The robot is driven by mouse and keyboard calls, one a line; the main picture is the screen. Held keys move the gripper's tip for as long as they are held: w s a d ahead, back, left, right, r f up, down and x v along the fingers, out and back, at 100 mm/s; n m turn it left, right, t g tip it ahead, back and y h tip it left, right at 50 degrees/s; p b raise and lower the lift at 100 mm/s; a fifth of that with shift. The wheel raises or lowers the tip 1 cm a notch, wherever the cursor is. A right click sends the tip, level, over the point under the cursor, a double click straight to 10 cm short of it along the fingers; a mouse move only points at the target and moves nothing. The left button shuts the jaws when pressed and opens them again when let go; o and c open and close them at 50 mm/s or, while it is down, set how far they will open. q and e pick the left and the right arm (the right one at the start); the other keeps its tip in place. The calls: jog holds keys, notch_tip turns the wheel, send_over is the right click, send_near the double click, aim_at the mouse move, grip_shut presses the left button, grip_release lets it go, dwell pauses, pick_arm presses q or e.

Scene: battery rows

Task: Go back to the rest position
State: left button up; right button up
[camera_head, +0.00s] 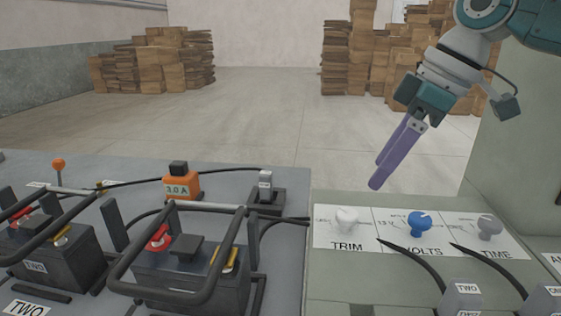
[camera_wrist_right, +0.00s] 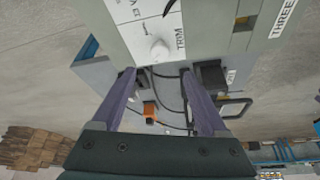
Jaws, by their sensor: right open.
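My right gripper (camera_head: 377,174) is raised above the control panel in the head view, its purple fingers pointing down and left. In the right wrist view the right gripper (camera_wrist_right: 157,72) is open, with nothing between its fingers. The panel carries a white TRIM knob (camera_head: 346,219), a blue VOLTS knob (camera_head: 419,223) and a grey TIME knob (camera_head: 490,227). The TRIM knob shows in the right wrist view (camera_wrist_right: 160,50) beyond the fingertips, apart from them. My left gripper is in neither view.
Two dark batteries (camera_head: 190,275) with carrying handles stand on the grey bench (camera_head: 225,172) at left. An orange 3.0 A block (camera_head: 180,186) sits behind them. Black cables cross the bench and panel. Cardboard stacks (camera_head: 160,62) stand far back on open floor.

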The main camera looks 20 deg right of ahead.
dwell(0.4)
jog(key=s+a+f+n+g+p, duration=0.1)
jog(key=s+a+f+p, duration=0.3)
jog(key=s+a+p, duration=0.45)
jog(key=s+a+r+m+p, duration=0.3)
jog(key=s+a+r, duration=0.1)
jog(key=s+a, duration=0.45)
jog(key=s+d+r+m+t+h+p, duration=0.1)
jog(key=s+d+r+m+h+p, duration=0.3)
jog(key=s, duration=0.3)
notch_tip(320, 180, up, 38)
jog(key=y+p, duration=0.1)
jog(key=p, duration=3.6)
jog(key=shift+w, duration=0.15)
jog(key=shift+d, duration=0.1)
